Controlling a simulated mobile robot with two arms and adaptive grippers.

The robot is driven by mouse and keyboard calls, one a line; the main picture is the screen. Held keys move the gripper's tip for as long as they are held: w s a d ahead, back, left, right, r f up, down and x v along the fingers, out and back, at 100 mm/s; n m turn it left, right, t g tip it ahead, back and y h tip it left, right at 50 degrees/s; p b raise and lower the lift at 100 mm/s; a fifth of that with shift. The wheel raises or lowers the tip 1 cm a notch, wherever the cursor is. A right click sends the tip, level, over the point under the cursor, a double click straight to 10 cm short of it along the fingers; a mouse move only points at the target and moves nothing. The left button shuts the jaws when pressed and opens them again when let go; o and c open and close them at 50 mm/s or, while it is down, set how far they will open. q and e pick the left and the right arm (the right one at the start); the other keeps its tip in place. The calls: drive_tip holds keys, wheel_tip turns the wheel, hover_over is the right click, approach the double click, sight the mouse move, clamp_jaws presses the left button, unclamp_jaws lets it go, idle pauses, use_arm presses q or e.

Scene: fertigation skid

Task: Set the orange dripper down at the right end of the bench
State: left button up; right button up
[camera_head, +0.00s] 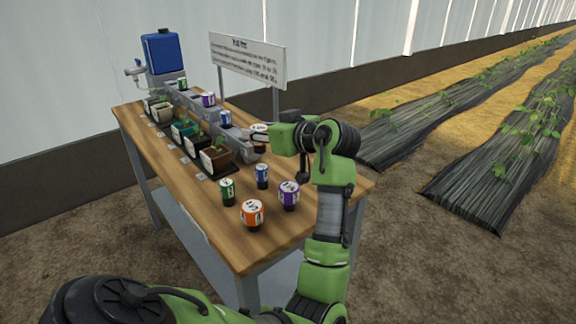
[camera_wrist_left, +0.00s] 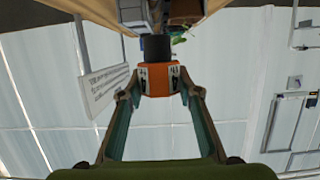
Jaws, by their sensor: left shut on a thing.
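My left gripper (camera_head: 262,136) is shut on an orange dripper (camera_head: 259,128), at the near end of the grey rail on the bench. In the left wrist view the orange dripper (camera_wrist_left: 158,82) sits between the two fingertips (camera_wrist_left: 160,92), its black end pointing away. The fingers partly cover it in the head view, and I cannot tell whether it touches the rail. The wooden bench (camera_head: 300,228) runs from far left to near right. Another orange-banded dripper (camera_head: 252,213) stands upright near the bench's near end. My right gripper is not in view.
Purple (camera_head: 289,193), blue (camera_head: 262,175) and green (camera_head: 227,190) drippers stand near the orange-banded one. Several pots, including a brown one (camera_head: 215,157), line the grey rail (camera_head: 246,146). A blue tank (camera_head: 161,53) and a sign (camera_head: 247,60) stand behind. Bare wood shows near the front corner.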

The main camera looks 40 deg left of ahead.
use_arm(q)
drive_tip(key=w+d+f, duration=0.1)
drive_tip(key=w+f, duration=0.1)
drive_tip(key=w+d+f, duration=0.1)
drive_tip(key=w+f, duration=0.1)
drive_tip(key=w+d+f, duration=0.2)
drive_tip(key=shift+f+b, duration=0.2)
drive_tip(key=shift+b, duration=0.2)
drive_tip(key=f, duration=0.3)
drive_tip(key=shift+w+d, duration=0.25)
drive_tip(key=shift+w, duration=0.05)
drive_tip(key=shift+f, duration=0.45)
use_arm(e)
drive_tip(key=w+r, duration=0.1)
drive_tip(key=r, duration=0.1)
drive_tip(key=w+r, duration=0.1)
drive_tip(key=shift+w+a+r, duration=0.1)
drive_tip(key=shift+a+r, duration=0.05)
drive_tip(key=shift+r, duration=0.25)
use_arm(q)
drive_tip(key=shift+f, duration=0.1)
drive_tip(key=shift+b, duration=0.3)
drive_tip(key=o, duration=1.1)
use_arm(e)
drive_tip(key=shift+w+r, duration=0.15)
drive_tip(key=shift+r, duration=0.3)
